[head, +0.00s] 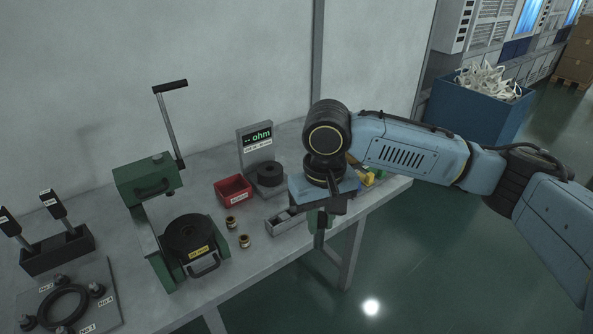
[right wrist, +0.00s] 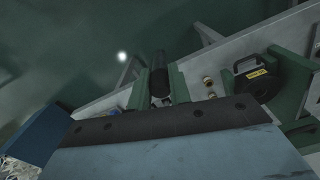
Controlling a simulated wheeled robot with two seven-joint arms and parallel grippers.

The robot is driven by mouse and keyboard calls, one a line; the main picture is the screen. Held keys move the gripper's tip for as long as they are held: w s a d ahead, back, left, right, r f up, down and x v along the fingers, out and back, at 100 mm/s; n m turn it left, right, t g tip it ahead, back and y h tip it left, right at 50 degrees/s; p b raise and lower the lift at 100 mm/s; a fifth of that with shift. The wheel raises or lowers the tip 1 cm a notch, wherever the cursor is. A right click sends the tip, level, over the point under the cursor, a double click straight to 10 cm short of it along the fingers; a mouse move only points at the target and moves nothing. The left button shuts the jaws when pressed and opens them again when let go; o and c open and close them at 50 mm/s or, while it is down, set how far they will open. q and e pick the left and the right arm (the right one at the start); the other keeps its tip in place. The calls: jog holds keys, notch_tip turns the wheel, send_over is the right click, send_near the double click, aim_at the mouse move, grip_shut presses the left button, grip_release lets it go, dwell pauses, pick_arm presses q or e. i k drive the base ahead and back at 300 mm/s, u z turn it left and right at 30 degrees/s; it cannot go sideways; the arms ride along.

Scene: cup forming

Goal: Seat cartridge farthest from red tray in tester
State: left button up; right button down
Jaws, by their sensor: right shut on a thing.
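My right gripper (head: 318,228) hangs at the front edge of the bench, under my blue wrist. In the right wrist view its green fingers (right wrist: 157,88) are shut on a dark cylinder (right wrist: 158,72); I cannot read any marking on it. Two small brass-coloured pieces, one (head: 231,223) behind the other (head: 244,240), stand on the bench to the left. The red tray (head: 233,190) lies behind them. The tester (head: 254,137) has a green "ohm" display, with a dark round block (head: 270,173) in front of it. My left gripper is not in view.
A grey box-like fixture (head: 281,222) lies left of my gripper. A green lever press (head: 150,180) with a dark round die (head: 190,234) stands left. A ring plate (head: 66,303) and dark rack (head: 58,252) are farther left. A blue bin (head: 470,112) stands beyond the bench.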

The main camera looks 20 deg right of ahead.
aim_at(254, 143)
jog(key=z, duration=0.1)
jog(key=i, duration=1.05)
jog(key=u, duration=0.45)
